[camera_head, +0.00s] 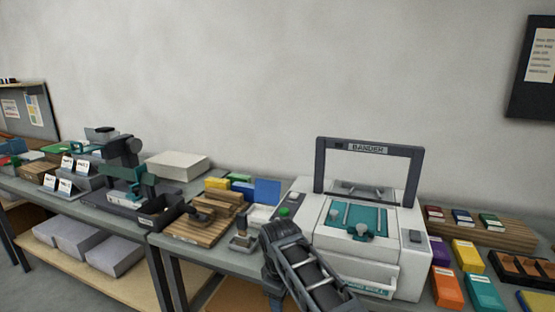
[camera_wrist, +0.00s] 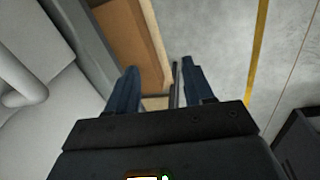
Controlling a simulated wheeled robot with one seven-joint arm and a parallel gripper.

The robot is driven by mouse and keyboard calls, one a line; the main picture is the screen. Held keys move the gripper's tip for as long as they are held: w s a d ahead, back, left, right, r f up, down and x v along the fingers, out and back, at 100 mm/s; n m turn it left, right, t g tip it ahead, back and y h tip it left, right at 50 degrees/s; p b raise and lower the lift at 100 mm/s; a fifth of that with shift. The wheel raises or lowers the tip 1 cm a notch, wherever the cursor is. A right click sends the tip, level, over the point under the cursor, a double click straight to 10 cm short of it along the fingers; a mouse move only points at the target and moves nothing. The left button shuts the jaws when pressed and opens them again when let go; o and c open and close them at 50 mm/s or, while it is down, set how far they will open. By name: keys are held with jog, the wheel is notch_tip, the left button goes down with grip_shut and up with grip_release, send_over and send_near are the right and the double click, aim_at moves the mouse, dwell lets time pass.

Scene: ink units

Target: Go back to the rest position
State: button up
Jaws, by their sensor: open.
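My gripper (camera_wrist: 160,88) shows in the wrist view with its two dark blue fingers apart and nothing between them. Behind the fingers are the floor, a yellow floor line and a brown panel. In the head view my arm reaches up from the bottom edge in front of the bench, just left of the bander machine (camera_head: 385,245). The gripper's fingertips cannot be made out in the head view.
The bander's dark frame stands upright. Left of it are a wooden block rack (camera_head: 196,232), a small stamp-like tool (camera_head: 241,243) and a dark press (camera_head: 125,165). Right of it lie coloured boxes (camera_head: 447,287) and a wooden board (camera_head: 505,236). Bare floor (camera_wrist: 225,50) shows in the wrist view.

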jog(key=s+d+f+m+t+y, duration=0.2)
jog(key=s+f+m+t+y, duration=0.1)
jog(key=s+f, duration=1.2)
jog(key=s+d+f+m+t, duration=0.1)
jog(key=s+d+m+t, duration=0.15)
jog(key=s, duration=0.55)
jog(key=s+d+f+m+t, duration=0.15)
jog(key=s+d, duration=0.25)
jog(key=s, duration=0.4)
jog(key=s+d+r+m+t+h+b, duration=0.1)
jog(key=s+d+r+m+t, duration=0.1)
jog(key=s+d+r, duration=0.35)
jog(key=s+d+r+m+t, duration=0.1)
jog(key=s+d+r+m, duration=0.1)
jog(key=s+r, duration=0.65)
jog(key=s+d+r+m+t, duration=0.1)
jog(key=s+d+r, duration=0.1)
jog(key=s+r, duration=0.3)
jog(key=s+d+r+t+h, duration=0.1)
jog(key=s+r, duration=0.4)
jog(key=r, duration=0.7)
jog(key=shift+d+r+m+t+h, duration=0.3)
jog(key=shift+d+m+t, duration=0.1)
jog(key=shift+d+t, duration=0.3)
jog(key=shift+f, duration=0.1)
